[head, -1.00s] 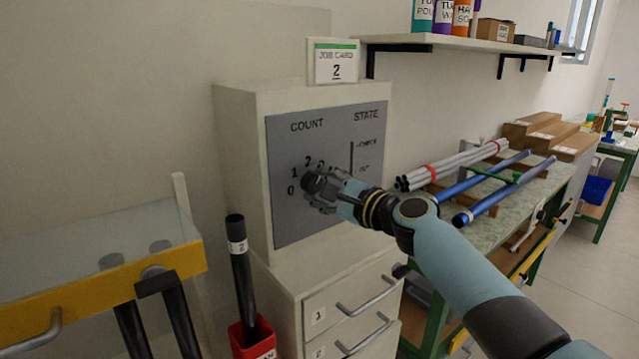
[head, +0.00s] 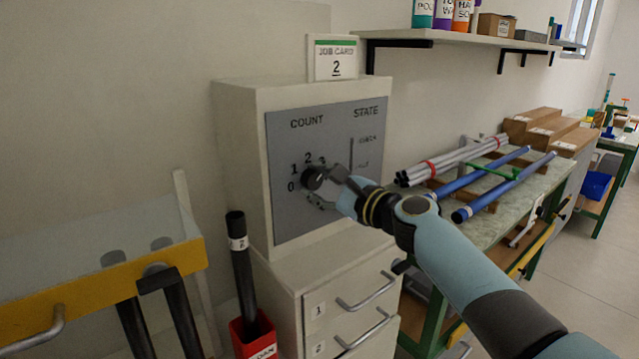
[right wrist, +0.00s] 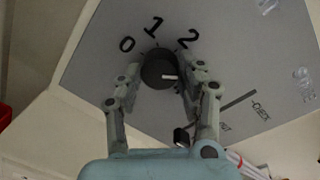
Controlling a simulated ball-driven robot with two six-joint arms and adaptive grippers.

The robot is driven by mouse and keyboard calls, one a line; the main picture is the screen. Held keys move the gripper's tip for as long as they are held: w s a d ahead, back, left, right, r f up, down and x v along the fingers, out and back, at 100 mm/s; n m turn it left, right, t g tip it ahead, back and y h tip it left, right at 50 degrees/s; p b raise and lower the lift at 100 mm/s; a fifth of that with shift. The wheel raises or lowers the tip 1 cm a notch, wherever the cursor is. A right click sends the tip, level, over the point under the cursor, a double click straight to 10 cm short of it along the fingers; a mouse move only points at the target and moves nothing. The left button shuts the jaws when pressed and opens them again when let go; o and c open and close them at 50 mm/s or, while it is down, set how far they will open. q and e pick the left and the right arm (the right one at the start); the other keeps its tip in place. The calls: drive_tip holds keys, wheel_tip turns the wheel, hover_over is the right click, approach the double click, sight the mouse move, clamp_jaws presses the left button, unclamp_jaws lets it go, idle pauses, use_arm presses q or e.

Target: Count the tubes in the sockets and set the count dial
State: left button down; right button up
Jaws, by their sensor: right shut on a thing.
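The black count dial (head: 312,178) sits on the grey panel (head: 285,225) under the word COUNT, with the numbers 0, 1 and 2 readable beside it. My right gripper (head: 323,186) is at the dial, and its fingers are closed around it from both sides. In the right wrist view the dial (right wrist: 157,68) lies between the fingertips and carries a short white mark pointing right. Black tubes (head: 137,328) hang at a yellow-fronted rack (head: 90,298) on the left. A black tube (head: 241,275) leans in a red holder (head: 262,338). My left gripper is out of view.
A job card (head: 336,60) reading 2 stands on the cabinet. The STATE slot (head: 351,157) is right of the dial. Drawers (head: 345,300) are below. A bench with grey rods (head: 455,160) and blue rods (head: 505,187) lies to the right, behind my arm.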

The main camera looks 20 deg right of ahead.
drive_tip(key=o, duration=1.1)
drive_tip(key=shift+o, duration=0.2)
drive_tip(key=shift+s+d+f, duration=0.1)
drive_tip(key=shift+s+d, duration=0.05)
drive_tip(key=shift+s, duration=0.05)
drive_tip(key=v, duration=1.1)
drive_tip(key=shift+s, duration=0.3)
drive_tip(key=shift+d, duration=0.1)
